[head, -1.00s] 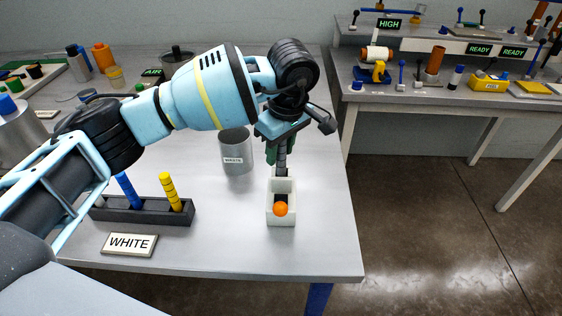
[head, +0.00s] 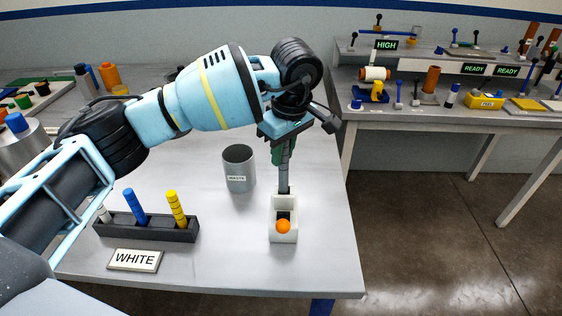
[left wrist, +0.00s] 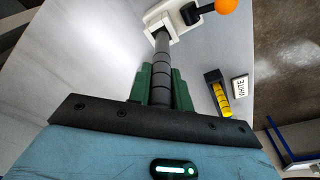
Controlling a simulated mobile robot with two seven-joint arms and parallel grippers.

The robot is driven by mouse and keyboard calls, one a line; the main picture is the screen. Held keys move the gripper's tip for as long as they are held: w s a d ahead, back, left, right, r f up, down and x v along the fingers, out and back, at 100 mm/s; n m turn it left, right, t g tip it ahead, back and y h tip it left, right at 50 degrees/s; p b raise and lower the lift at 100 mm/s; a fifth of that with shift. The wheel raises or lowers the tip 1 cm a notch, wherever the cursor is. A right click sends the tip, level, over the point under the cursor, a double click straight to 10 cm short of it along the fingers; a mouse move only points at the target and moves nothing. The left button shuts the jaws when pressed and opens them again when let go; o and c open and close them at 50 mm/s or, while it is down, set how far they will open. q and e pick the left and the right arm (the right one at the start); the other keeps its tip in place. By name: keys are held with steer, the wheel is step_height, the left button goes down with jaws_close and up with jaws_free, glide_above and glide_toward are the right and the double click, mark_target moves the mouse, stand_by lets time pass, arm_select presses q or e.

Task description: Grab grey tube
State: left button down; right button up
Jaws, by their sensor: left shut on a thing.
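My left gripper (head: 284,148) has green fingers and is shut on the grey tube (head: 284,175). It holds the tube near upright, with its lower part pointing down at the back of a small white holder (head: 273,232). In the left wrist view the grey tube (left wrist: 161,60) runs between the green fingers to the white holder (left wrist: 184,32). I cannot tell whether the tube's lower end is still inside the holder or just clear of it. An orange ball (head: 283,227) shows at the holder's front. My right gripper is not in view.
A grey waste pot (head: 239,175) stands left of the holder. A dark rack (head: 160,231) with a blue tube (head: 134,206) and a yellow tube (head: 176,209) is further left, behind a WHITE sign (head: 135,260). The table's right edge is close to the holder.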

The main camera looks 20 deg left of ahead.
arm_select(q)
steer(key=r, duration=0.1)
steer(key=r+p, duration=0.1)
steer(key=r, duration=0.1)
steer(key=shift+s+d+r, duration=0.1)
steer(key=shift+s, duration=0.25)
steer(key=s+d+p, duration=0.1)
steer(key=s+d, duration=0.1)
steer(key=s, duration=0.6)
steer(key=s+d, duration=0.2)
steer(key=s, duration=0.6)
steer(key=shift+s+d+f+p, duration=0.35)
steer(key=shift+d+f, duration=0.05)
steer(key=shift+f, duration=0.05)
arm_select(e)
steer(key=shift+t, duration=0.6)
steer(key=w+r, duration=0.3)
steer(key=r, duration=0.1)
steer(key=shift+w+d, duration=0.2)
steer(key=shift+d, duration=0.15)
